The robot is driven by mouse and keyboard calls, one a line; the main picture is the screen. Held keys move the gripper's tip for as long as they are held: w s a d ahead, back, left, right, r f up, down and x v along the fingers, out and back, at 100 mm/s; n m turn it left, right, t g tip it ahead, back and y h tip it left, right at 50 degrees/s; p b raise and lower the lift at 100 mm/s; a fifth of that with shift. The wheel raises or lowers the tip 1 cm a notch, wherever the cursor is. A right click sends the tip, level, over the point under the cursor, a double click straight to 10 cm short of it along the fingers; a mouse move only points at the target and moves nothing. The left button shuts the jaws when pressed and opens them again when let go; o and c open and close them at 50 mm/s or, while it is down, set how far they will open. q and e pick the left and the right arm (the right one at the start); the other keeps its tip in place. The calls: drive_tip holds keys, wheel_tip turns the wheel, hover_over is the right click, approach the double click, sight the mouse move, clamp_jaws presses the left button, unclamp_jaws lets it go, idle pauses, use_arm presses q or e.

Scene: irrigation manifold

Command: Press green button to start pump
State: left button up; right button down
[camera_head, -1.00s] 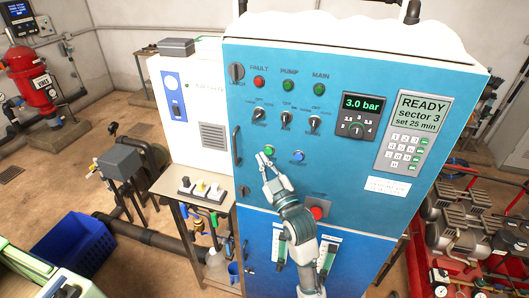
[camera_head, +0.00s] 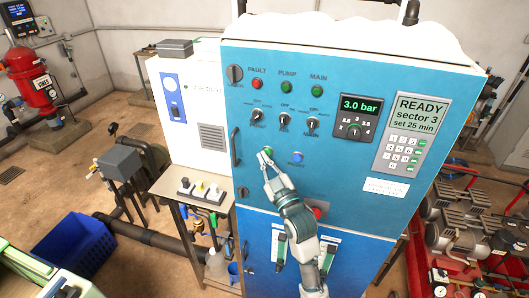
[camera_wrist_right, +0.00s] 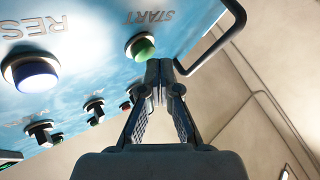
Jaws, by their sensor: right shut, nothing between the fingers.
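The green START button (camera_head: 267,150) is on the blue cabinet front, left of the blue RESET button (camera_head: 297,157). My right gripper (camera_head: 266,162) is shut and empty, its fingertips at the lower edge of the green button. The wrist view shows the green button (camera_wrist_right: 142,46) with the START label beside it. The closed fingertips (camera_wrist_right: 164,70) overlap the button's edge in that view. I cannot tell whether they touch it. The blue button (camera_wrist_right: 35,74) is apart from the fingers. The display (camera_head: 417,113) reads READY, sector 3, set 25 min. My left gripper is not in view.
A red button (camera_head: 319,209) lies beside my right forearm, partly covered by it. Selector switches (camera_head: 284,121) and indicator lamps (camera_head: 286,87) sit above. A black door handle (camera_head: 235,147) stands out left of the green button. The gauge (camera_head: 359,105) reads 3.0 bar.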

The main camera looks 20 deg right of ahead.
drive_tip(key=shift+d, duration=0.5)
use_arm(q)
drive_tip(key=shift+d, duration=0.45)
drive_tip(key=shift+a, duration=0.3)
use_arm(e)
drive_tip(key=shift+w+a, duration=0.25)
drive_tip(key=shift+a, duration=0.15)
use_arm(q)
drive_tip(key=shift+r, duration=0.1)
use_arm(e)
drive_tip(key=shift+d, duration=0.1)
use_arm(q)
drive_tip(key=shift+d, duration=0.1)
use_arm(e)
drive_tip(key=shift+d, duration=0.25)
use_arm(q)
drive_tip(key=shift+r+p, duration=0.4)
use_arm(e)
drive_tip(key=shift+s+a, duration=0.6)
